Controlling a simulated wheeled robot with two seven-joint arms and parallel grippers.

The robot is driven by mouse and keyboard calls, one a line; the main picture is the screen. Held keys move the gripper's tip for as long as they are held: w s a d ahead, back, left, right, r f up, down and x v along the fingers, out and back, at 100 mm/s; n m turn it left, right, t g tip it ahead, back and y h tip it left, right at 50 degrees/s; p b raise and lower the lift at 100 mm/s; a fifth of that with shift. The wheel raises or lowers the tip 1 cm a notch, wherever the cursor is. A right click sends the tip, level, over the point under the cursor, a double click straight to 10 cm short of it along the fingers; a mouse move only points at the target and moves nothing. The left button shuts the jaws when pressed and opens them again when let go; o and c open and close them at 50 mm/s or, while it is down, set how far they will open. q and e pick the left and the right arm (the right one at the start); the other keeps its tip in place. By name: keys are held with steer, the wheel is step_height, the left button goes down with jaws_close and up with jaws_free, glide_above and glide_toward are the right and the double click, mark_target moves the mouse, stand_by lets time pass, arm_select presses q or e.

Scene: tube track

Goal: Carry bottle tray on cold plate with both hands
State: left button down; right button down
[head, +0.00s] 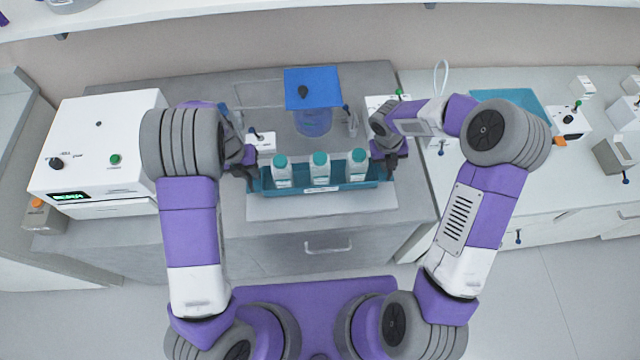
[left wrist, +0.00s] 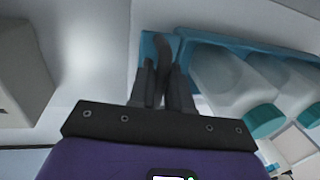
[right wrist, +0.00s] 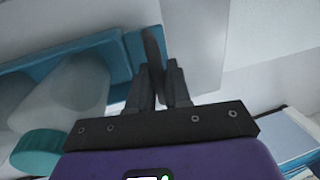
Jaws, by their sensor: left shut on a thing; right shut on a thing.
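A teal bottle tray (head: 348,186) holds three white bottles with teal caps, the middle one (head: 320,168) among them, all upright. The tray is over a pale flat plate (head: 322,207) at the counter's front; I cannot tell whether it touches it. My left gripper (head: 250,178) is shut on the tray's left end; in the left wrist view its fingers (left wrist: 165,85) close around a dark handle. My right gripper (head: 386,164) is shut on the tray's right end; in the right wrist view its fingers (right wrist: 155,80) close around a similar dark handle.
A white machine (head: 98,150) with knobs stands on the left. Behind the tray is a clear stand with a blue square top (head: 312,88). The right counter holds a teal mat (head: 505,103) and small white devices (head: 568,120). A drawer handle (head: 328,246) is below the plate.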

arm_select(q)
steer(key=shift+f+b, duration=0.4)
steer(key=shift+f, duration=0.15)
arm_select(e)
steer(key=shift+f, duration=0.55)
arm_select(q)
steer(key=c, duration=1.5)
jaws_free()
steer(key=shift+f, duration=0.15)
arm_select(e)
steer(key=c, duration=1.5)
jaws_free()
steer(key=shift+f, duration=0.15)
arm_select(q)
steer(key=o, duration=0.4)
arm_select(e)
steer(key=o, duration=0.4)
arm_select(q)
steer(key=shift+o, duration=0.2)
